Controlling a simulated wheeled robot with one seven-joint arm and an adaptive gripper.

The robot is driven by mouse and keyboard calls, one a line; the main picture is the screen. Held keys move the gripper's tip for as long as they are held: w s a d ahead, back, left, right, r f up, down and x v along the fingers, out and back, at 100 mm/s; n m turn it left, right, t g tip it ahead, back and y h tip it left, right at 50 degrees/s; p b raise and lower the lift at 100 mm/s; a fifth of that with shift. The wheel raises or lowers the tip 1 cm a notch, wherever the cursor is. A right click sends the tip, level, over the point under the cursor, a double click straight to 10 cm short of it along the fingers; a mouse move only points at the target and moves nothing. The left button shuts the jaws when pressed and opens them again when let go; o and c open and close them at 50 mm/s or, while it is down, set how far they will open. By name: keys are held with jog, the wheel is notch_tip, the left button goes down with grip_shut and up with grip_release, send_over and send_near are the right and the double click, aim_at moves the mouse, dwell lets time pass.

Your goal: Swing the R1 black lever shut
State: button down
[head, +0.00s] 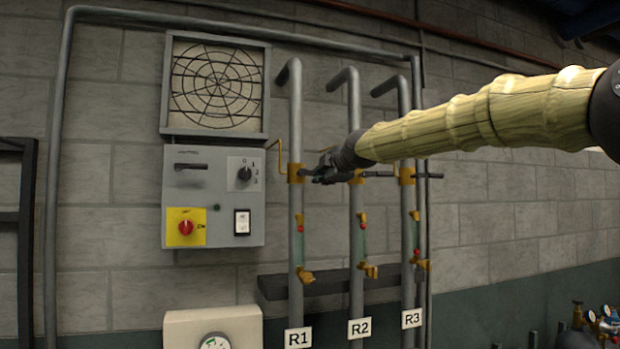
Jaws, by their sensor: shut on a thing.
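The R1 pipe (296,220) is the leftmost of three grey vertical pipes, with a white R1 label (298,338) low down. Its brass valve (295,173) carries the R1 black lever (305,173), which points to the right, across the pipe. My gripper (318,177) comes in from the right and is shut on the lever just right of the valve. The dark fingers hide most of the lever, so its exact angle is hard to tell.
The R2 pipe (356,240) and R3 pipe (407,235) stand to the right, with the R2 lever (379,174) and R3 lever (430,176) pointing right. My arm passes in front of both pipes. A grey control box (222,215) is left of R1.

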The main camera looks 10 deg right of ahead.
jog(key=shift+r+n+p, duration=0.35)
jog(key=shift+r+n, duration=0.1)
jog(key=shift+n, duration=0.15)
jog(key=c, duration=1.4)
grip_release()
jog(key=shift+s, duration=0.1)
jog(key=shift+v, duration=3.65)
